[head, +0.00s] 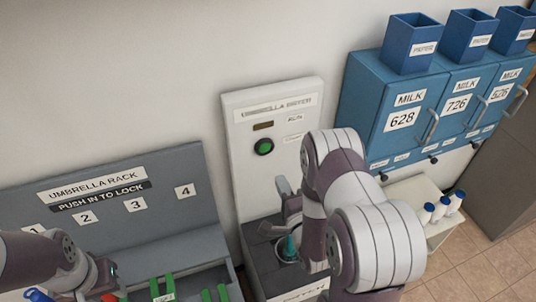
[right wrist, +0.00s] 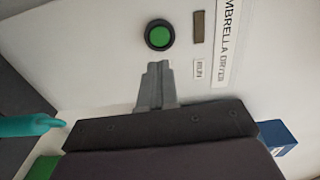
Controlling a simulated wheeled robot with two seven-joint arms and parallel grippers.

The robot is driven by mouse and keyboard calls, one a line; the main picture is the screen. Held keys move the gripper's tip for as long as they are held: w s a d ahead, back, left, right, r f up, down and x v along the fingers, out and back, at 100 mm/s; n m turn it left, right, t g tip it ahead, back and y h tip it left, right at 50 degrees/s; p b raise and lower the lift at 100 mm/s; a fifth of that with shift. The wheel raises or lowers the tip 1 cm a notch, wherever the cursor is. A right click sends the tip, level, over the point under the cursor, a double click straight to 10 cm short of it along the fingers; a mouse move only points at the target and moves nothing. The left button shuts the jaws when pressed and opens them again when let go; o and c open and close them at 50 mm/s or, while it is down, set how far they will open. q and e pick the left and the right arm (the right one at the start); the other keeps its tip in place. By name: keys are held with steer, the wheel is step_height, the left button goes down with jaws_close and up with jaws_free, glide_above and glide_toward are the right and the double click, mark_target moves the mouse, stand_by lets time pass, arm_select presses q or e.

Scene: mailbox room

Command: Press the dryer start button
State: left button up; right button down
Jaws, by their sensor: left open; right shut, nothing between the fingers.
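The umbrella dryer (head: 245,180) is a white upright panel above a dark base. Its round green button (head: 263,147) with a black rim is near the top, left of a "RUN" label. In the right wrist view the green button (right wrist: 159,34) lies just beyond my shut fingertips, with a visible gap. My right gripper (head: 283,186) is in front of the panel, below the button and slightly right of it; its fingers (right wrist: 156,68) are together and empty. My left gripper (head: 112,280) is open at the lower left, by the umbrella rack and far from the button.
A teal handle (head: 291,246) stands in the dryer base, close below my right gripper. The grey umbrella rack (head: 150,222) with numbered slots is left, holding green and blue handles. Blue milk boxes (head: 385,105) with paper bins on top are right, above white bottles (head: 440,207).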

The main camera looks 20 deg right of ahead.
mark_target(265, 148)
steer(key=w, duration=0.4)
steer(key=w+p, duration=0.1)
steer(key=w, duration=0.2)
steer(key=w+d, duration=0.1)
steer(key=w, duration=0.3)
steer(key=shift+w+f, duration=0.1)
steer(key=shift+w, duration=0.2)
arm_select(q)
steer(key=shift+r, duration=0.85)
